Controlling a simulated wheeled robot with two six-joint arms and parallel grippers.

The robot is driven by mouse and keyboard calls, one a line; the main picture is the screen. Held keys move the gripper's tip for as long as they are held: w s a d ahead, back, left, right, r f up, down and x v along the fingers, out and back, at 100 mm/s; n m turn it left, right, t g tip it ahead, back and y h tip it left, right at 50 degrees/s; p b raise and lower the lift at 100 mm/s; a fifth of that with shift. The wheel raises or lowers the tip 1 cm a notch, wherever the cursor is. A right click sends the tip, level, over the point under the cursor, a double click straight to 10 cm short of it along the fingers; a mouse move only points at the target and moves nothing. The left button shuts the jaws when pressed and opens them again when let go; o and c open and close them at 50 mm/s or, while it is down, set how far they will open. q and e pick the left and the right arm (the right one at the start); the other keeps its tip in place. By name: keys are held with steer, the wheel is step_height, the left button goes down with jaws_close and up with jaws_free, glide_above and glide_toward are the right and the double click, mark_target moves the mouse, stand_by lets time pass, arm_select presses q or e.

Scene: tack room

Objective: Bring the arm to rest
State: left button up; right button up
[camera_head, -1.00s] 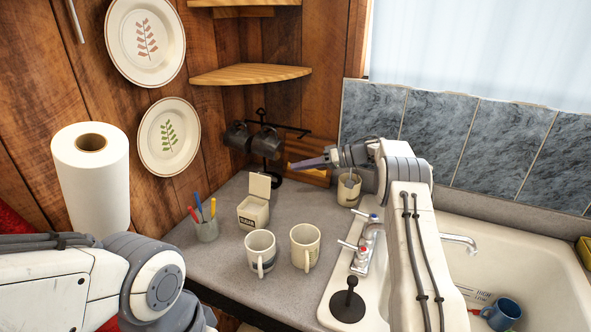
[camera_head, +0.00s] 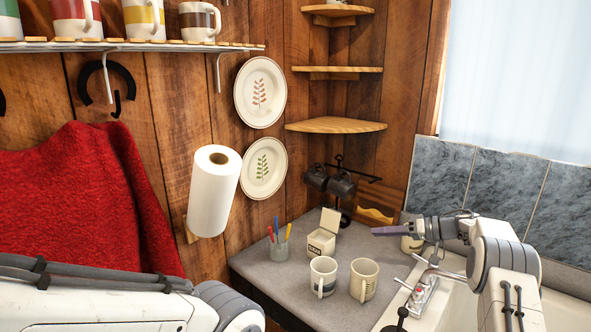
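My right arm comes in from the lower right over the sink side. Its gripper (camera_head: 387,230) points left above the back of the grey counter (camera_head: 262,272), in front of a wooden board. I see its fingers edge-on, so their opening does not show. Nothing is visible hanging from it. My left arm lies across the lower left corner; its gripper is out of the frame.
Two mugs (camera_head: 323,276) (camera_head: 363,280), a lidded sugar box (camera_head: 321,242) and a pen cup (camera_head: 279,249) stand on the counter. A black mug stand (camera_head: 339,187) is behind. A paper roll (camera_head: 214,190) and red cloth (camera_head: 80,205) hang left.

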steer(key=w+a+r+t+h, duration=0.1)
steer(key=w+a+r+t, duration=0.2)
steer(key=a+r, duration=0.3)
steer(key=w+a+r+t+h, duration=0.1)
steer(key=w+a+r+t, duration=0.2)
steer(key=a+r, duration=0.35)
steer(key=s+a+r+m+t+h, duration=0.1)
steer(key=s+a+r+m+h, duration=0.15)
steer(key=s+a+h, duration=0.45)
steer(key=s+f+n+g+h, duration=0.1)
steer(key=s+f+g, duration=0.3)
steer(key=s, duration=1.2)
steer(key=s+f+n+g+h, duration=0.1)
steer(key=s+f+n+g, duration=0.2)
steer(key=s, duration=1.3)
steer(key=s+f+n+g+h, duration=0.1)
steer(key=s+f+g, duration=0.5)
steer(key=s, duration=1)
steer(key=shift+s+a+f+n, duration=0.15)
steer(key=shift+s+f+n, duration=0.3)
steer(key=shift+f, duration=0.35)
